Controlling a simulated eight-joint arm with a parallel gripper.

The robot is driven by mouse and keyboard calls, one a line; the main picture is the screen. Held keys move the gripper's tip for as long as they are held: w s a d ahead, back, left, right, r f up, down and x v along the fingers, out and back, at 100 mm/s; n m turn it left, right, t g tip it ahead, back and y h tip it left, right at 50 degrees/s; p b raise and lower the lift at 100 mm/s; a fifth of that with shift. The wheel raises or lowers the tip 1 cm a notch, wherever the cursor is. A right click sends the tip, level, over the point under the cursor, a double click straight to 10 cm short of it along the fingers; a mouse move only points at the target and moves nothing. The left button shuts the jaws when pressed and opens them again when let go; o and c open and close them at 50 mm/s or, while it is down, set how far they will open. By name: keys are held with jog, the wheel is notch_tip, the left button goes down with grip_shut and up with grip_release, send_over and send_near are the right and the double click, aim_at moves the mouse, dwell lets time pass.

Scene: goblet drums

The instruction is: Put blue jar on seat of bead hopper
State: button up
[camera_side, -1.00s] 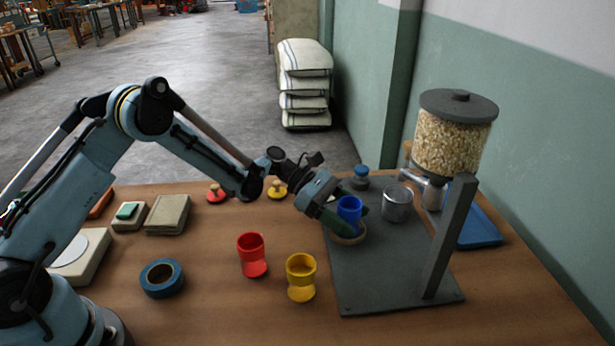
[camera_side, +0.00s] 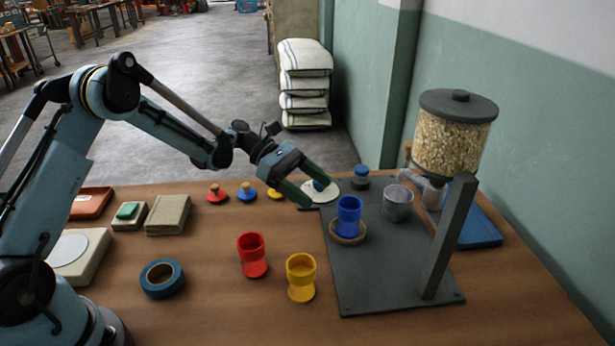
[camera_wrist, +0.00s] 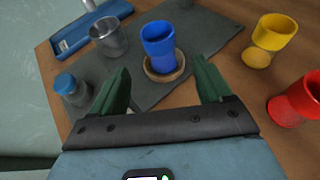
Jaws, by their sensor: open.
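The blue jar (camera_side: 348,216) is a goblet shape. It stands upright on the round tan seat (camera_side: 361,238) on the dark base plate (camera_side: 377,275) of the bead hopper (camera_side: 450,135). In the wrist view the blue jar (camera_wrist: 159,47) rests on the tan ring seat (camera_wrist: 180,72), beyond my fingers. My gripper (camera_side: 320,196) is open and empty, to the left of and behind the jar, apart from it. Its two green fingers (camera_wrist: 161,72) are spread, with a gap between them and the jar.
A red jar (camera_side: 252,255) and a yellow jar (camera_side: 301,278) stand left of the plate. A metal cup (camera_side: 398,204) and a blue-capped container (camera_side: 360,177) stand behind the seat. The hopper's post (camera_side: 449,240) rises at right. A blue tape roll (camera_side: 161,278) lies at front left.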

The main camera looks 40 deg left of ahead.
jog(key=s+r+m+t+y, duration=0.2)
jog(key=s+r+m+y, duration=0.5)
jog(key=s+r+m, duration=0.1)
jog(key=s+a+m+t+y, duration=0.3)
jog(key=s+a+m+y, duration=0.2)
jog(key=s+m, duration=0.6)
jog(key=shift+a+f+m+y, duration=0.3)
jog(key=shift+m+y, duration=0.1)
jog(key=shift+y, duration=0.2)
jog(key=shift+s, duration=0.1)
dwell(0.5)
